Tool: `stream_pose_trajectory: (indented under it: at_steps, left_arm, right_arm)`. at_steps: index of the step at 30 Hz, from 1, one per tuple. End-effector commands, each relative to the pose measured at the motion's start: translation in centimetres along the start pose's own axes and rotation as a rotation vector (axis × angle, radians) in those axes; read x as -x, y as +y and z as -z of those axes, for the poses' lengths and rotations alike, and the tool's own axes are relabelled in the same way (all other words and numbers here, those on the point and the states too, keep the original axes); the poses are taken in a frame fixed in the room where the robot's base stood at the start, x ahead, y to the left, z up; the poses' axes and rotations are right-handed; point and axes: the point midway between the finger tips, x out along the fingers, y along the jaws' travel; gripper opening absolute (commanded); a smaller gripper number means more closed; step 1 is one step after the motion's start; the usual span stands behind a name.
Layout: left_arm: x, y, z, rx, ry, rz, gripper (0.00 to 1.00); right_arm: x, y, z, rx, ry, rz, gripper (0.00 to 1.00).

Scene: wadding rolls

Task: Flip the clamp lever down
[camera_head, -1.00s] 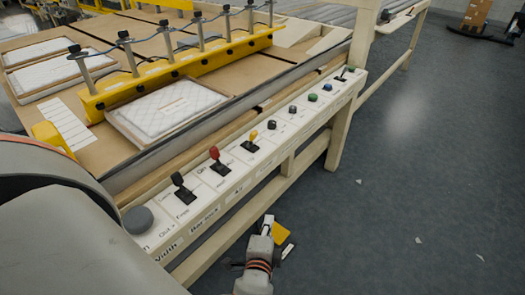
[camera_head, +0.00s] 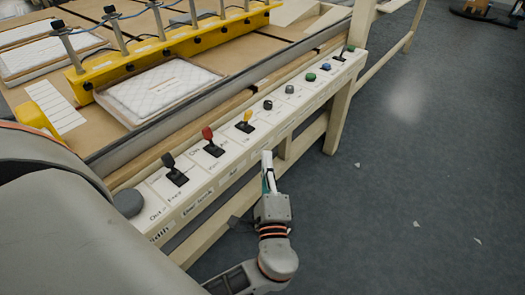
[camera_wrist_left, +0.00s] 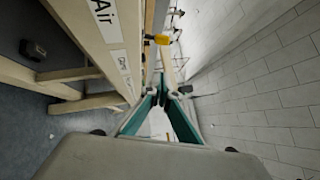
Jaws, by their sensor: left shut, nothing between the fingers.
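The control panel (camera_head: 195,187) is a long white strip along the machine's front edge. Its levers are black (camera_head: 171,164), red (camera_head: 209,136) and yellow (camera_head: 247,117), all standing up. The labels are small, so I cannot tell for certain which is the clamp lever. My left gripper (camera_head: 267,158) is shut and empty, just in front of the panel, to the right of the red lever and below the yellow one. In the left wrist view its teal fingers (camera_wrist_left: 162,92) meet at the tips. A yellow lever knob (camera_wrist_left: 162,39) shows beyond them. My right gripper is not in view.
A round grey knob (camera_head: 128,203) is at the panel's near end; several small buttons and another lever (camera_head: 371,54) run toward its far end. A yellow clamp bar (camera_head: 170,55) crosses the bed over quilted white pads (camera_head: 160,90). Open floor (camera_head: 430,170) lies to the right.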

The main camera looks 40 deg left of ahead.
Motion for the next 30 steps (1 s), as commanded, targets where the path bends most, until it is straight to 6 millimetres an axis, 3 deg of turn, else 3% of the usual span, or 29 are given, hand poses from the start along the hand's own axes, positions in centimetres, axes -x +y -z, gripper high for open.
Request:
stream_pose_trajectory:
  at_steps: [13, 21, 30]
  left_arm:
    - [-8.7, -0.2, -0.1, 0.001, -0.001, 0.003, 0.0]
    - [-10.8, -0.1, -2.5, -0.001, 0.0, 0.001, 0.0]
    - [-11.1, 0.1, -2.9, 0.0, 0.001, -0.002, 0.0]
  right_arm:
    - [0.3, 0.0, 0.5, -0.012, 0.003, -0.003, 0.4]
    - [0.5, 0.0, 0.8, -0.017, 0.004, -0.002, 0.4]
    - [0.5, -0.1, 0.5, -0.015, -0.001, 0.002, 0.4]
